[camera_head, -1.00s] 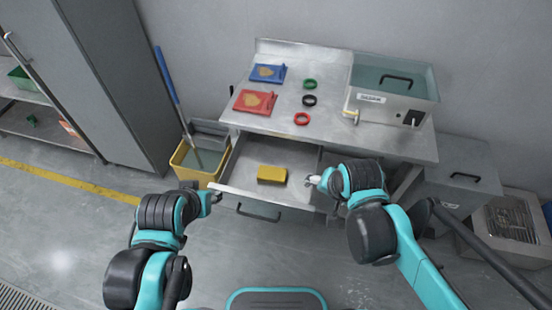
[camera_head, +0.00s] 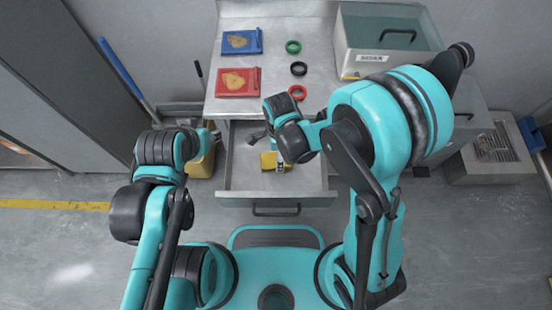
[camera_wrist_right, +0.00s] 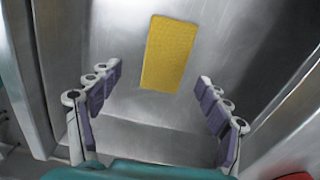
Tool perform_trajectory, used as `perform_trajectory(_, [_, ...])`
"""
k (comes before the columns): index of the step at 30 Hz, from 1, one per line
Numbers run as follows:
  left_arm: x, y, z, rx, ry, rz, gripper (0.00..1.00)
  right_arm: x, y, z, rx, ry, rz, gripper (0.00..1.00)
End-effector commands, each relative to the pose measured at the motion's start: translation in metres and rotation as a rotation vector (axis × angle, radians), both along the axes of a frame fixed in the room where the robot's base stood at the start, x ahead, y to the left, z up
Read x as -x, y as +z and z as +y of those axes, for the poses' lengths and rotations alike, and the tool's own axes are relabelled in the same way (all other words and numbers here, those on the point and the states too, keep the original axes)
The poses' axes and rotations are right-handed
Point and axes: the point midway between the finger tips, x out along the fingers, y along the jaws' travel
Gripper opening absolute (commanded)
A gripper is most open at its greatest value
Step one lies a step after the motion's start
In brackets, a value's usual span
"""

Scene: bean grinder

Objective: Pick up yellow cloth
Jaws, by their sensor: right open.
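The yellow cloth (camera_head: 267,161) is a flat rectangle lying in the open metal drawer (camera_head: 240,180); my right gripper partly covers it in the head view. In the right wrist view the whole cloth (camera_wrist_right: 169,54) shows on the bare drawer floor. My right gripper (camera_head: 268,150) is over the drawer at the cloth. In the wrist view my right gripper (camera_wrist_right: 159,78) has its fingers spread wide, with the cloth ahead of and between them, not gripped. My left gripper (camera_head: 211,134) is left of the drawer; its fingers are too small to read.
The metal table (camera_head: 268,60) above the drawer holds a blue board (camera_head: 241,41), a red board (camera_head: 238,82), green, black and red rings, and a metal box (camera_head: 370,60). A yellow bucket (camera_head: 203,165) stands left of the drawer. The drawer walls border the cloth.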

Motion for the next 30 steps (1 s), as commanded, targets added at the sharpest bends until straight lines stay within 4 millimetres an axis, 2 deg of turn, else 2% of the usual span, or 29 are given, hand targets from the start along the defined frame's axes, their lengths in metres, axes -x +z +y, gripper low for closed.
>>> perform_trajectory(9, [0.000, -0.027, 0.000, 0.000, 0.000, 0.000, 0.40, -0.007, -0.046, 0.006, 0.000, 0.002, -0.001, 0.78])
perform_trajectory(17, [0.000, -0.026, 0.000, 0.000, 0.000, 0.000, 0.40, -0.007, -0.049, 0.006, 0.000, 0.002, -0.001, 0.78])
perform_trajectory(20, [0.000, -0.026, 0.000, 0.000, 0.000, 0.000, 0.40, -0.007, -0.049, 0.006, 0.000, 0.002, -0.001, 0.56])
perform_trajectory(23, [0.000, -0.026, 0.000, 0.000, 0.000, 0.000, 0.40, -0.007, -0.049, 0.006, 0.000, 0.002, -0.001, 0.30])
perform_trajectory(24, [0.000, -0.026, 0.000, 0.000, 0.000, 0.000, 0.40, -0.007, -0.049, 0.006, 0.000, 0.002, -0.001, 0.26])
perform_trajectory(30, [0.000, -0.027, 0.000, 0.000, 0.000, 0.000, 0.40, -0.007, -0.049, 0.006, -0.001, 0.002, -0.001, 0.26])
